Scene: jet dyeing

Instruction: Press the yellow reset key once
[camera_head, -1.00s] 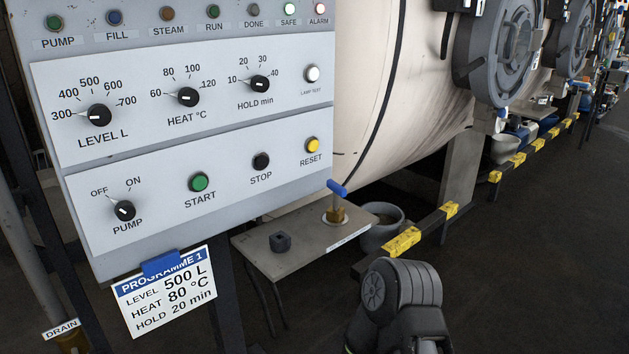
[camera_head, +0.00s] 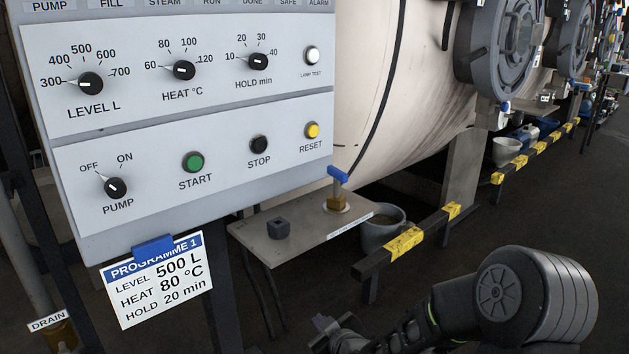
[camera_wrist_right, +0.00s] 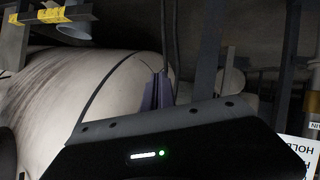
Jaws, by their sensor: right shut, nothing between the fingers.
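The yellow RESET key (camera_head: 312,131) sits at the right end of the lower row on the grey control panel (camera_head: 250,188), beside the black STOP key (camera_head: 259,145) and green START key (camera_head: 193,162). My right gripper (camera_head: 322,324) is low at the bottom edge of the head view, below and apart from the key. In the right wrist view its purple fingers (camera_wrist_right: 158,92) are shut with nothing between them. The key is not visible in that view. My left gripper is not in view.
A small metal table (camera_head: 300,236) with a blue-handled valve (camera_head: 337,185) and a dark knob (camera_head: 278,228) stands below the panel. The PROGRAMME 1 card (camera_head: 155,285) hangs under the panel. A yellow-black barrier (camera_head: 405,243) and grey bucket (camera_head: 383,228) are to the right.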

